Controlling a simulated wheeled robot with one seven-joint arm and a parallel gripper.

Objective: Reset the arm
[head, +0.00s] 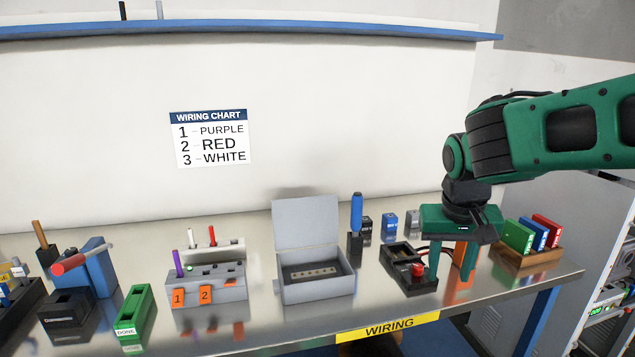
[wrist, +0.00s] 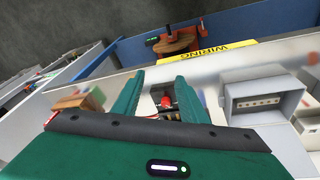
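My gripper (head: 451,272) hangs pointing down over the right part of the metal bench, at the end of my green arm. Its two green fingers are apart with nothing held between them. In the wrist view my gripper (wrist: 160,88) also shows spread fingers. A black device with a red button (head: 418,270) sits just left of the fingers in the head view. Its red button (wrist: 167,101) shows between the fingers in the wrist view. Whether the fingers touch the device cannot be told.
An open grey box (head: 317,290), a grey block with numbered orange tags (head: 208,287) and a green DONE tray (head: 133,312) stand left on the bench. A wooden holder with coloured cards (head: 535,255) is at right. A yellow WIRING label (head: 388,328) marks the front edge.

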